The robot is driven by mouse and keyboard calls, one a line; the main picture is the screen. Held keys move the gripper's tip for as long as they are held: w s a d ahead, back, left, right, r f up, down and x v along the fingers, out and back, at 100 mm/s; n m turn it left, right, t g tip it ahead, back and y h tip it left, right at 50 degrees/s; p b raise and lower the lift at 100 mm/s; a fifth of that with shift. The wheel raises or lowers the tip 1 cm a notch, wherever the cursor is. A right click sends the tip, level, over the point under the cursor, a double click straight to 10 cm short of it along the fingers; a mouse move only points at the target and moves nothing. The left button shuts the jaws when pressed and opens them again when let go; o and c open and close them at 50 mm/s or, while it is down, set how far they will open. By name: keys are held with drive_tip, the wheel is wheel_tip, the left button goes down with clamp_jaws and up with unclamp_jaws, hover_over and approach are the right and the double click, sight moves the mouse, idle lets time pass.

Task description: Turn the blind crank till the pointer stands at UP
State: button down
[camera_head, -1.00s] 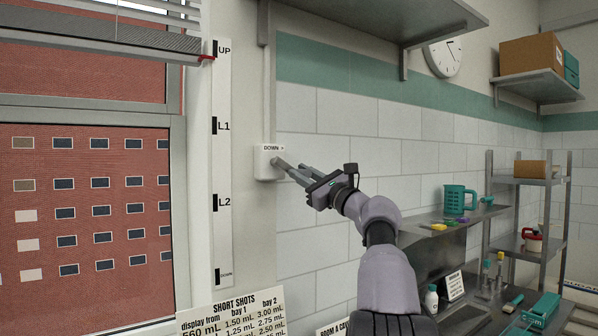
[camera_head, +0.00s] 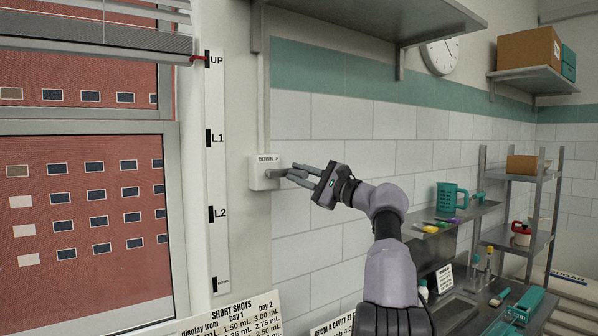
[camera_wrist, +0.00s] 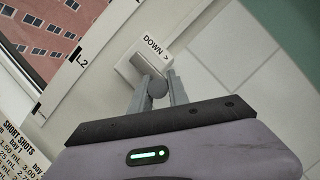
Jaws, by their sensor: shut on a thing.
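The blind crank is a grey handle (camera_head: 275,174) on a white wall box (camera_head: 258,182) labelled "DOWN >". In the wrist view the crank arm (camera_wrist: 142,66) ends in a round knob (camera_wrist: 157,87). My gripper (camera_head: 292,173) is shut on the crank's knob, with one finger on each side of it in the wrist view. The red pointer (camera_head: 199,59) at the blind's bottom rail (camera_head: 150,54) is level with the UP mark (camera_head: 207,59) on the white scale strip (camera_head: 213,175). L1, L2 and DOWN marks are lower on the strip.
A grey shelf (camera_head: 370,20) hangs above my arm. A window (camera_head: 85,240) is at left, with a "SHORT SHOTS" sign (camera_head: 232,317) below the strip. At right are a teal jug (camera_head: 452,198) on a shelf and a metal rack (camera_head: 515,178). The tiled wall beside the crank is bare.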

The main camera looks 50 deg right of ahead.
drive_tip(key=shift+r, duration=0.15)
drive_tip(key=c, duration=1.3)
unclamp_jaws()
drive_tip(key=shift+s, duration=0.15)
drive_tip(key=b+v, duration=0.4)
drive_tip(key=v, duration=1.3)
drive_tip(key=shift+a+b, duration=0.15)
drive_tip(key=shift+b, duration=0.2)
